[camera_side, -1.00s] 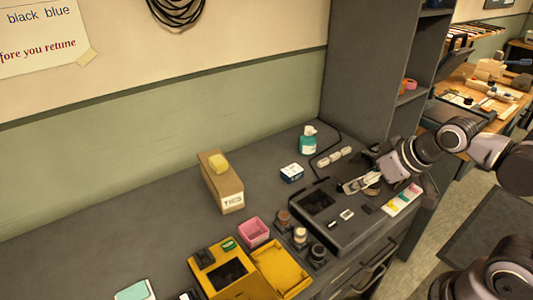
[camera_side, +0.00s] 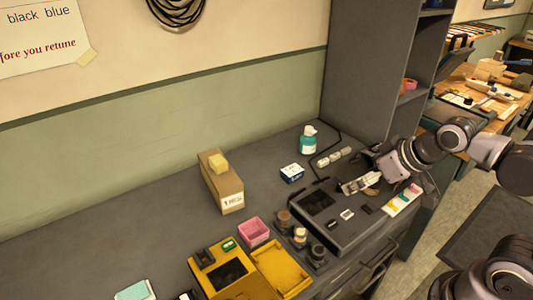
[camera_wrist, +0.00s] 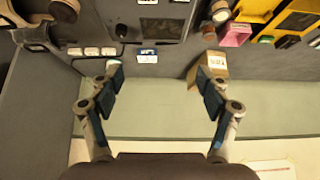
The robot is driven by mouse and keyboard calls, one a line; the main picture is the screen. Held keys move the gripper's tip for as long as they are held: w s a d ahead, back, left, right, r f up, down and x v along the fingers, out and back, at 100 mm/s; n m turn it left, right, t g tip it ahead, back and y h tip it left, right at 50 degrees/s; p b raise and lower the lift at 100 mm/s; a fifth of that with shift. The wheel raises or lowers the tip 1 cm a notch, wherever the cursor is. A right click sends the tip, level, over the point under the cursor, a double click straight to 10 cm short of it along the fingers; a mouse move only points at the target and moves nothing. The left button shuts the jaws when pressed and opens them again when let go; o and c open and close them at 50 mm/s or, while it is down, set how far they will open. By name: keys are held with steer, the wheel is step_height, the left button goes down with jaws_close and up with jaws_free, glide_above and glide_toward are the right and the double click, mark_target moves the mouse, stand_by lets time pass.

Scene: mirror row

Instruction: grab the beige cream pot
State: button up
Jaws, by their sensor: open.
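My gripper (camera_side: 352,185) is over the machine's right part, well to the right of the pots. In the wrist view my gripper (camera_wrist: 158,80) has its fingers wide apart, with nothing held.
The dark machine (camera_side: 340,228) lies beneath my gripper. A cardboard box (camera_side: 222,182), a teal bottle (camera_side: 308,142) and a blue-white box (camera_side: 292,172) stand behind. A pink tub (camera_side: 253,232) and yellow case (camera_side: 280,268) are left of the pots. The left worktop is mostly clear.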

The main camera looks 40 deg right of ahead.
steer(key=m+g+h, duration=0.4)
steer(key=m+g, duration=0.2)
steer(key=m, duration=1)
glide_toward(372, 186)
steer(key=w, duration=0.1)
steer(key=shift+d+r+x, duration=0.1)
steer(key=shift+d+x, duration=0.15)
steer(key=shift+x, duration=1.4)
steer(key=shift+d+r+x, duration=0.1)
steer(key=shift+d+x, duration=0.15)
steer(key=shift+x, duration=1.45)
steer(key=shift+d+r+x, duration=0.1)
steer(key=shift+d+x, duration=0.15)
steer(key=shift+x, duration=1.4)
steer(key=c, duration=1.3)
